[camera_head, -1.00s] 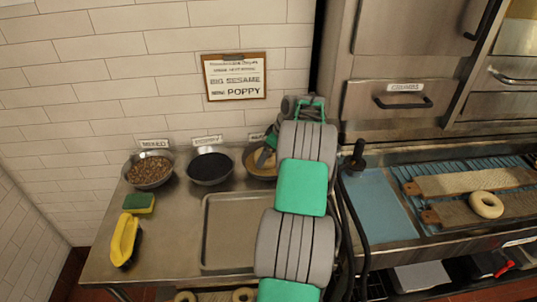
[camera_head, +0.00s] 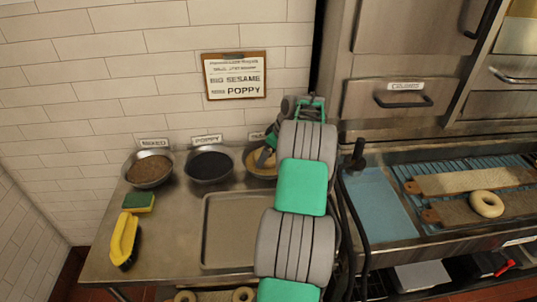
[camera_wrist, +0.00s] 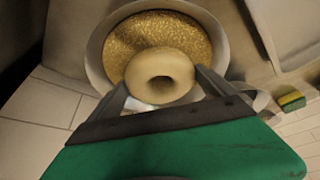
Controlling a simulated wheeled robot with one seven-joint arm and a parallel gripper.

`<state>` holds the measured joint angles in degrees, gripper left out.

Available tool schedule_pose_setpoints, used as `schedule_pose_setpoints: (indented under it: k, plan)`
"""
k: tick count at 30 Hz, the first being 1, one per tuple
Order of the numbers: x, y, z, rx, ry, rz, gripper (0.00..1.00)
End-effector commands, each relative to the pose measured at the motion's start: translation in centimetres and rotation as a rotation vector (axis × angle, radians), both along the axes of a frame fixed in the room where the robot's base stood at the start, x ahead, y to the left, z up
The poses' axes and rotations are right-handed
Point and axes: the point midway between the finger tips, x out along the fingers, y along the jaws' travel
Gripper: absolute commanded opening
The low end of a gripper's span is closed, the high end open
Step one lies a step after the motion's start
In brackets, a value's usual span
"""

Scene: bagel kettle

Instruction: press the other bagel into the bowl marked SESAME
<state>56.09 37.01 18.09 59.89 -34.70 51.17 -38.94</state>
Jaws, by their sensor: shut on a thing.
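In the wrist view my gripper (camera_wrist: 164,93) is shut on a pale bagel (camera_wrist: 158,62), one finger on each side. The bagel is over the near part of a bowl of golden seeds (camera_wrist: 152,30); I cannot tell whether it touches the seeds. In the head view that bowl (camera_head: 250,168) is the rightmost of three, its label mostly hidden by my arm. My gripper (camera_head: 264,158) reaches into it, and the bagel is hidden there. Another bagel (camera_head: 487,204) lies on a board at the right.
Bowls marked MIXED (camera_head: 149,169) and POPPY (camera_head: 209,166) stand to the left. An empty tray (camera_head: 206,225) lies in front. A sponge (camera_head: 138,202) and a yellow brush (camera_head: 124,240) are at the left. Two bagels show at the bottom edge.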

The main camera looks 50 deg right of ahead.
Motion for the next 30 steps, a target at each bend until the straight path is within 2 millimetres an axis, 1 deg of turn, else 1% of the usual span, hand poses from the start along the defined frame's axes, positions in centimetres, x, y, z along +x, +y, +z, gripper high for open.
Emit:
schedule_pose_setpoints:
  k: [5, 30]
  plan:
    - [0.0, 0.0, 0.6, -0.001, 0.000, 0.000, 0.50]
    - [0.0, 0.0, 8.5, -0.001, -0.001, 0.000, 0.50]
